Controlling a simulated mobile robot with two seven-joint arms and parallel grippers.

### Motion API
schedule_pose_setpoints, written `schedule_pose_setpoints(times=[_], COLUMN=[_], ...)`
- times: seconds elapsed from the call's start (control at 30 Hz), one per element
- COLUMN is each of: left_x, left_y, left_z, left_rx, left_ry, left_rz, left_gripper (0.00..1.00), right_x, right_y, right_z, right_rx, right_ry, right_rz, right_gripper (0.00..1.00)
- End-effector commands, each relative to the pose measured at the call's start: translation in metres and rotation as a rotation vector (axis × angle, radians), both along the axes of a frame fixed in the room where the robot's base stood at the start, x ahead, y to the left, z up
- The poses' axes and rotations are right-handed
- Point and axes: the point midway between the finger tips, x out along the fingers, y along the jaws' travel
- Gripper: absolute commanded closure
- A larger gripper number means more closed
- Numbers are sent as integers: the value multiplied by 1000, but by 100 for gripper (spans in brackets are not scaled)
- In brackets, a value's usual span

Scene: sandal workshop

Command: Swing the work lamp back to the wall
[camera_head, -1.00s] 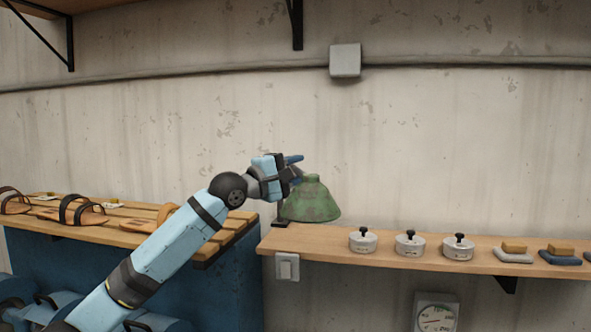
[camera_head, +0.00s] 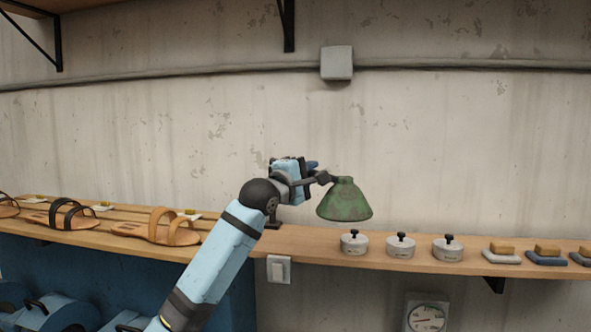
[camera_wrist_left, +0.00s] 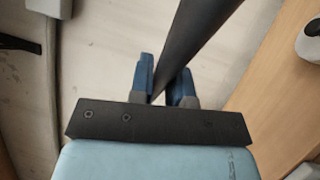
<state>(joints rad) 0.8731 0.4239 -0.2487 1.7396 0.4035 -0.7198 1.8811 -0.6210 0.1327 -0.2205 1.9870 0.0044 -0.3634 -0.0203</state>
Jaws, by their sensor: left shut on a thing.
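My left gripper (camera_head: 312,168) is shut on that arm, just left of the shade. It also shows in the left wrist view (camera_wrist_left: 166,82), with a blue fingertip on each side of the arm. Most of the lamp's arm and base is hidden behind my left arm in the head view. My right gripper is not in view.
The shelf (camera_head: 310,242) carries several white round weights with black knobs (camera_head: 400,246) and several brush-like blocks (camera_head: 547,252). Sandals (camera_head: 160,228) lie on the slatted bench at left. A switch (camera_head: 279,269) sits under the shelf edge.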

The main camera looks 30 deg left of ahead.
Motion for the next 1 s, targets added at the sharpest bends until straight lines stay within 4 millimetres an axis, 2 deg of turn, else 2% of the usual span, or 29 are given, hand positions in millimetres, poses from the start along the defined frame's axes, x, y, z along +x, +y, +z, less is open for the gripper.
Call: schedule_pose_setpoints(times=[0.1, 0.5, 1.0], left_x=[16, 73, 140], left_y=[-14, -40, -45], left_z=[0, -2, -3], left_rx=[-11, -8, 2], left_ry=[5, 6, 2], left_rz=[75, 349, 652], left_gripper=[100, 100, 100], right_x=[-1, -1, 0], right_y=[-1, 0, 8], right_z=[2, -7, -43], right_rx=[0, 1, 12], right_ry=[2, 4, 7], right_rz=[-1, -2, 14], right_gripper=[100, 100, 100])
